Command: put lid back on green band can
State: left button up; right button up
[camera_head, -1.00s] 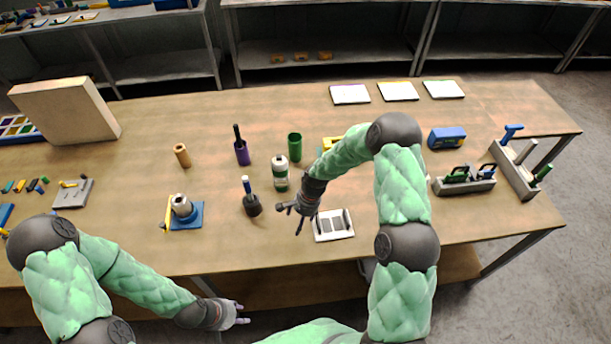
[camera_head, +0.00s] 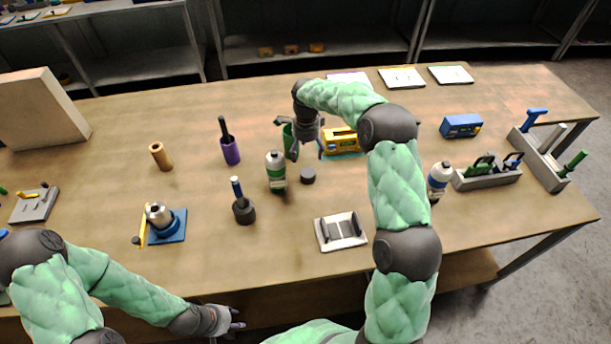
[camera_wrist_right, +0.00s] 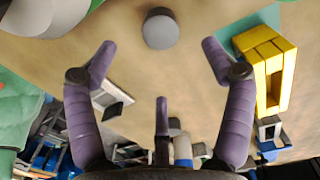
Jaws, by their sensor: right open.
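The green band can (camera_head: 276,178), pale grey with a green band, stands upright mid-table. A small dark grey round piece (camera_head: 308,176), which looks like its lid, lies on the table just right of the can. It also shows at the top of the right wrist view (camera_wrist_right: 160,30). My right gripper (camera_head: 305,148) is open and empty, above the table behind the can and the lid. In the wrist view its fingers (camera_wrist_right: 158,48) are spread wide, with the lid beyond the tips. My left gripper (camera_head: 234,319) hangs off the table's front edge; its finger opening is unclear.
A green cup (camera_head: 288,140) stands behind the can, partly hidden by my right gripper. A yellow device (camera_head: 341,141) sits right of that gripper. A black pot with a blue-handled tool (camera_head: 243,210) stands front-left of the can. A blue-banded can (camera_head: 439,178) is right of my arm.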

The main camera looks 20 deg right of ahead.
jog(key=shift+w+r, duration=0.1)
jog(key=shift+r, duration=0.05)
send_over(308, 172)
jog(key=shift+w+a+f+b, duration=0.1)
jog(key=shift+w+f+b, duration=0.1)
jog(key=shift+f, duration=1.25)
jog(key=shift+w+a+f+b, duration=0.1)
jog(key=shift+f+b, duration=0.05)
jog(key=shift+f, duration=1.3)
jog(key=f, duration=0.3)
jog(key=f+b, duration=0.1)
jog(key=f, duration=0.1)
jog(key=shift+s+d+f, duration=0.1)
jog(key=shift+s+d, duration=0.1)
jog(key=shift+s, duration=0.05)
jog(key=c, duration=0.9)
